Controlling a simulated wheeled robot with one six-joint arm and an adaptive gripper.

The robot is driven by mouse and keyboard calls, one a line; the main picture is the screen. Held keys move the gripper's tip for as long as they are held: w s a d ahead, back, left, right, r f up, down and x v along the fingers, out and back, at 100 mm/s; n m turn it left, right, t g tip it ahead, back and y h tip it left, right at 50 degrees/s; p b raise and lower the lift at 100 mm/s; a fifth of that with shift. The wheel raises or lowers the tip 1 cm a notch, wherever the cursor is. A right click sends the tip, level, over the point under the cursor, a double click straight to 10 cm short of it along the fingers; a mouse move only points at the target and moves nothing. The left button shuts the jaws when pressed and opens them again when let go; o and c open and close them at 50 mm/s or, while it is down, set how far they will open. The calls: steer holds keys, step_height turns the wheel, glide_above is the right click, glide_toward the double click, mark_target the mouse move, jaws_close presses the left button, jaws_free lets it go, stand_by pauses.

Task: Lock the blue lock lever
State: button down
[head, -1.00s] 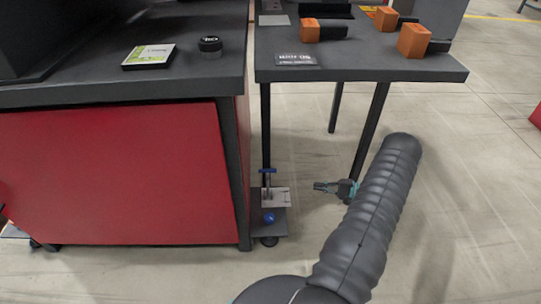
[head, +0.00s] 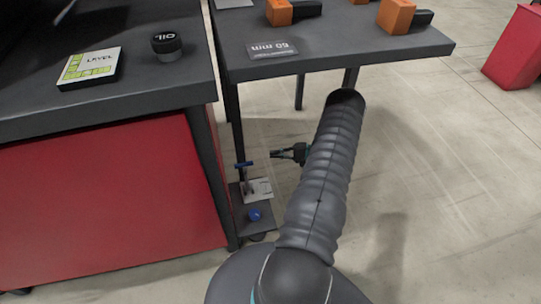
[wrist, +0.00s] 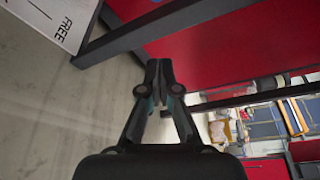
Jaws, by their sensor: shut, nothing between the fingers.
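Low beside the red cabinet, in the head view, a blue bar (head: 244,164) sits on top of a thin upright post. A blue ball knob (head: 254,215) is lower down, on a dark base plate near the floor. I cannot tell which of these is the lock lever, or its lock position. My gripper (head: 274,154) is shut and empty, a little right of the blue bar and apart from it. In the wrist view my gripper (wrist: 153,68) has its fingertips together, and neither blue part shows there.
The red cabinet (head: 100,205) stands close on the left, with an oil tin (head: 166,46) and a level card (head: 90,68) on top. The dark table (head: 350,45) overhangs the space, with its legs near my arm. Open floor (head: 450,190) lies to the right.

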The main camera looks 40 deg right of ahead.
steer(key=w+a+p, duration=0.1)
steer(key=w+a, duration=0.1)
steer(key=a, duration=0.5)
steer(key=shift+w+a+r+p, duration=0.15)
steer(key=shift+a+r+p, duration=0.1)
steer(key=shift+a+p, duration=0.1)
stand_by(0.4)
